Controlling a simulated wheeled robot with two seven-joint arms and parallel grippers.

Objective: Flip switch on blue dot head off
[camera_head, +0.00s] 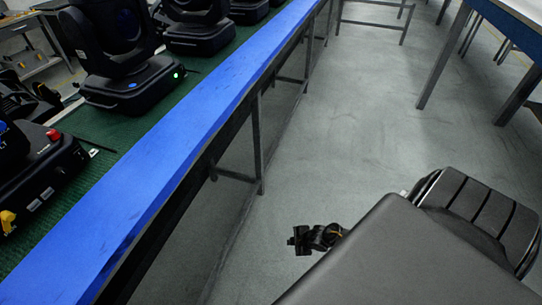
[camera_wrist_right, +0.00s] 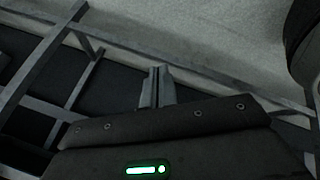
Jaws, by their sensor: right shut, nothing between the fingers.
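A black moving head light with a blue dot on its base (camera_head: 132,86) stands on the green surface of the blue-edged bench at the upper left. A small green light glows on the right side of its base. I cannot make out its switch. My right gripper (camera_head: 296,240) is low over the floor, right of the bench and well apart from the head. In the right wrist view its fingers (camera_wrist_right: 157,86) are shut and empty, in front of the metal frame. My left gripper is out of view.
Another black unit (camera_head: 40,165) with a red switch and a yellow plug is cut off at the left. More heads (camera_head: 198,30) stand behind along the bench. The bench's blue edge (camera_head: 180,150) runs diagonally above metal legs. Open grey floor (camera_head: 345,110) lies to the right.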

